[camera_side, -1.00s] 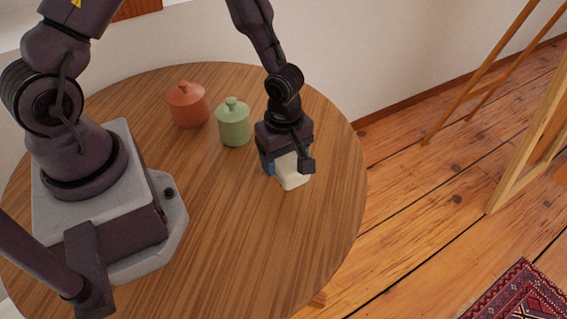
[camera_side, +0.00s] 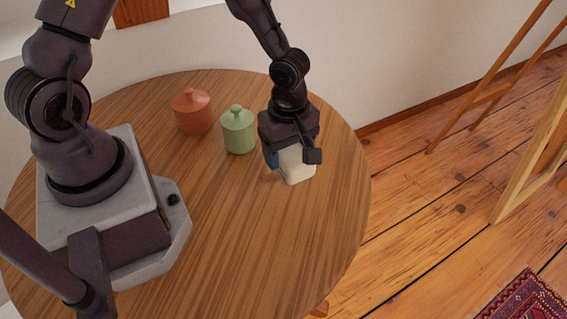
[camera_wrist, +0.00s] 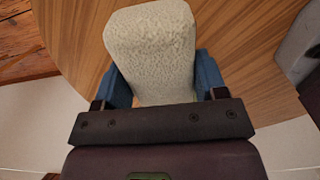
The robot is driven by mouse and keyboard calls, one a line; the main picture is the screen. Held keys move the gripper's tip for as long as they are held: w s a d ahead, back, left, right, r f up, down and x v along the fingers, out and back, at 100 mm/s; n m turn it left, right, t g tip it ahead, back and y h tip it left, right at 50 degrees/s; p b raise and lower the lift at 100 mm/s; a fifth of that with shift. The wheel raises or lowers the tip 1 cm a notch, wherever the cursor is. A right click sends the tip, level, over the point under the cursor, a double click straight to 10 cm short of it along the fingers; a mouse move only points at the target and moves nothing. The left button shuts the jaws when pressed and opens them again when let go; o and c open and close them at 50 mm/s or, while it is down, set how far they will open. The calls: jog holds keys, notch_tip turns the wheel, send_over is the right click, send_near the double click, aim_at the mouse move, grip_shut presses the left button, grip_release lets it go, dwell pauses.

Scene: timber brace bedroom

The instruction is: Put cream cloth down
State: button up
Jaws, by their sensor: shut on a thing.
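The cream cloth (camera_side: 297,166) is a folded, fuzzy block below my gripper (camera_side: 290,155) on the right part of the round wooden table. In the wrist view the cloth (camera_wrist: 152,45) fills the space between the two blue finger pads of my gripper (camera_wrist: 165,80). My gripper is shut on it and points down. The cloth's lower end is close to the tabletop; I cannot tell whether it touches. Its upper part is hidden by the gripper in the side view.
A green lidded jar (camera_side: 238,131) and an orange lidded jar (camera_side: 193,112) stand left of my gripper on the table (camera_side: 235,235). The table's front middle is clear. Its right edge is near the cloth. A wooden easel-like frame (camera_side: 530,140) stands on the floor beyond.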

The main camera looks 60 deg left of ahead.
aim_at(292, 166)
jog(key=shift+m, duration=0.9)
jog(key=d, duration=0.1)
jog(key=s+d, duration=0.1)
jog(key=d, duration=0.2)
jog(key=shift+s+r, duration=0.25)
jog(key=shift+s, duration=0.05)
jog(key=s+d+f+m, duration=0.1)
jog(key=s+d+m, duration=0.1)
jog(key=s, duration=0.1)
jog(key=s+d+f+m, duration=0.1)
jog(key=s+d+m, duration=0.1)
jog(key=s, duration=0.2)
jog(key=s+d+f+m, duration=0.1)
jog(key=s+d+m, duration=0.1)
jog(key=s+m, duration=0.1)
jog(key=shift+s+d+f, duration=0.2)
jog(key=shift+s+f, duration=0.15)
jog(key=shift+s, duration=0.4)
jog(key=shift+f, duration=1.9)
jog(key=shift+w+f, duration=0.1)
jog(key=shift+f, duration=0.35)
